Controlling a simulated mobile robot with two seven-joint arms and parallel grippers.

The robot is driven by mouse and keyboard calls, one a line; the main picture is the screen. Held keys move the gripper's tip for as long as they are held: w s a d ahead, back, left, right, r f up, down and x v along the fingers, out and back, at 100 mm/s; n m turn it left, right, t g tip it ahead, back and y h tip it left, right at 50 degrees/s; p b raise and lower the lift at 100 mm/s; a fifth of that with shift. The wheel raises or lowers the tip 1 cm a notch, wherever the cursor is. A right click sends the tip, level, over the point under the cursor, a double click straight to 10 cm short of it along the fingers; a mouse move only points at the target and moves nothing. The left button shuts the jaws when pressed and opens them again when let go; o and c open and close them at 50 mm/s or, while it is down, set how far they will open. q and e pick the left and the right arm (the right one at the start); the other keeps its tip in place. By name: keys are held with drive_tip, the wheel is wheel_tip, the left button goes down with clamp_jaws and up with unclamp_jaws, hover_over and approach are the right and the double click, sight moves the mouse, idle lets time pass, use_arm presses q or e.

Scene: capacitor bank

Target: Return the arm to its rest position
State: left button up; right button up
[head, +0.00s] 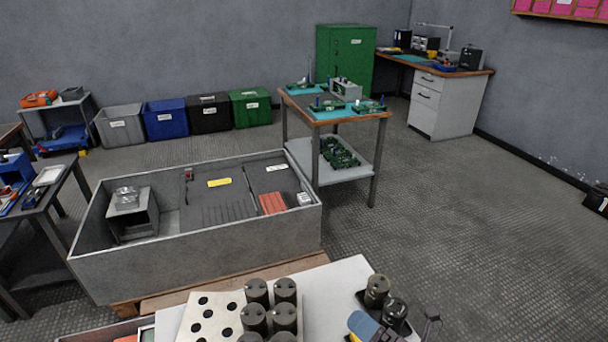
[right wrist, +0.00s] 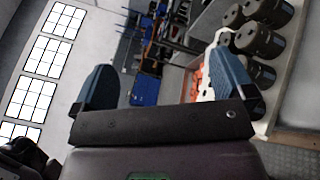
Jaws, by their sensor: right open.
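My right gripper (right wrist: 165,85) is open, with its two blue fingers wide apart and nothing between them in the right wrist view. In the head view a blue part of the right gripper (head: 365,325) shows at the bottom edge, close to two dark capacitors (head: 377,289) on a small black tray. I cannot tell whether it touches them. Several more dark capacitors (head: 285,291) stand upright in a white board with holes (head: 207,322). Dark cylinders (right wrist: 258,40) also show at the upper right of the right wrist view. My left gripper is not in view.
The capacitors stand on a white worktop (head: 345,272). Beyond it is a large grey open cabinet (head: 190,265) with panels inside. A trolley with green boards (head: 374,130) stands further back. Bins (head: 165,118) line the far wall. Open floor (head: 450,220) lies to the right.

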use_arm(q)
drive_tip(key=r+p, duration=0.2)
drive_tip(key=p, duration=0.1)
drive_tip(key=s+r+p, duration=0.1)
drive_tip(key=p, duration=0.2)
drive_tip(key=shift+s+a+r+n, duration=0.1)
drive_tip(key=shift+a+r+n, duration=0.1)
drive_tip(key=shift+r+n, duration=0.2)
use_arm(e)
drive_tip(key=s+d+f+m+g+h, duration=0.1)
drive_tip(key=s+d+f+m+h, duration=0.1)
drive_tip(key=s+d+m+h, duration=0.4)
drive_tip(key=s+d+f+m+g+h, duration=0.1)
drive_tip(key=s+d+f+m+h, duration=0.2)
drive_tip(key=s+d+m+h, duration=0.4)
drive_tip(key=s+d+m, duration=0.3)
drive_tip(key=s+m, duration=0.5)
drive_tip(key=m, duration=1.1)
drive_tip(key=shift+s, duration=0.35)
